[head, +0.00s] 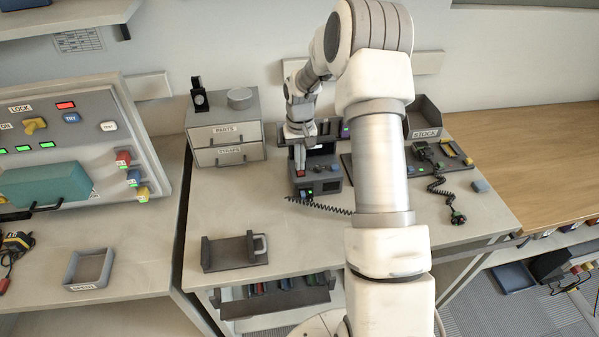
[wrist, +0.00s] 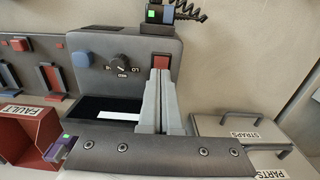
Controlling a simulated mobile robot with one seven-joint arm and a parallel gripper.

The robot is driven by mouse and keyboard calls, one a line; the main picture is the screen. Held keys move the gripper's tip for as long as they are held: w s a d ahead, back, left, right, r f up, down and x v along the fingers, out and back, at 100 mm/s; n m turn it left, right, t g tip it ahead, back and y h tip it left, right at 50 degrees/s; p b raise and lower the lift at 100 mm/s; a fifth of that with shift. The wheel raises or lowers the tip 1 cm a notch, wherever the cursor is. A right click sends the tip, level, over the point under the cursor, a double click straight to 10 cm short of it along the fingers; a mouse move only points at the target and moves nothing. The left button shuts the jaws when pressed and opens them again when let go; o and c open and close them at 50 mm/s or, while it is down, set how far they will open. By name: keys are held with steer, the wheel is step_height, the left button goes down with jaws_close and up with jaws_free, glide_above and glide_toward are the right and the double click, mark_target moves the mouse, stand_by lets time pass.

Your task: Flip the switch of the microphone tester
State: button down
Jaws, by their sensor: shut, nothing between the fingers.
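A dark grey box with a red rocker switch, likely the microphone tester (head: 327,187), stands on the middle bench. In the wrist view the tester (wrist: 110,76) has a blue button (wrist: 82,59), a black knob (wrist: 122,59) and the red switch (wrist: 161,62). My gripper (head: 299,163) points down at the tester's front left corner, close to the switch. In the wrist view the fingers of my gripper (wrist: 160,76) are together and empty, their tips over or at the switch and hiding part of it. I cannot tell whether they touch it.
Drawers labelled PARTS and STRAPS (head: 226,134) stand left of the tester. A coiled cord (head: 330,207) lies in front. A red FAULT bin (wrist: 22,135) is beside the tester. An empty dark cradle (head: 228,254) sits at the bench's front left. The bench between is clear.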

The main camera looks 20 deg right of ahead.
steer(key=shift+r, duration=0.1)
steer(key=shift+r+p, duration=2.1)
steer(key=shift+r, duration=1.3)
steer(key=s+a+r+n+t+h, duration=0.1)
steer(key=s+a+r, duration=0.2)
steer(key=s+r, duration=0.5)
steer(key=s+a+r+t, duration=0.1)
steer(key=s+a+r, duration=0.2)
steer(key=r, duration=0.8)
steer(key=s+a+r+t, duration=0.1)
steer(key=s+a+r, duration=0.1)
steer(key=s, duration=0.7)
steer(key=s+a+r+n+t+y, duration=0.1)
steer(key=s+a+r+t, duration=0.1)
steer(key=s, duration=0.8)
steer(key=shift+s+a+r+t, duration=0.2)
steer(key=shift+a+r+t, duration=0.1)
steer(key=shift+a+r, duration=0.2)
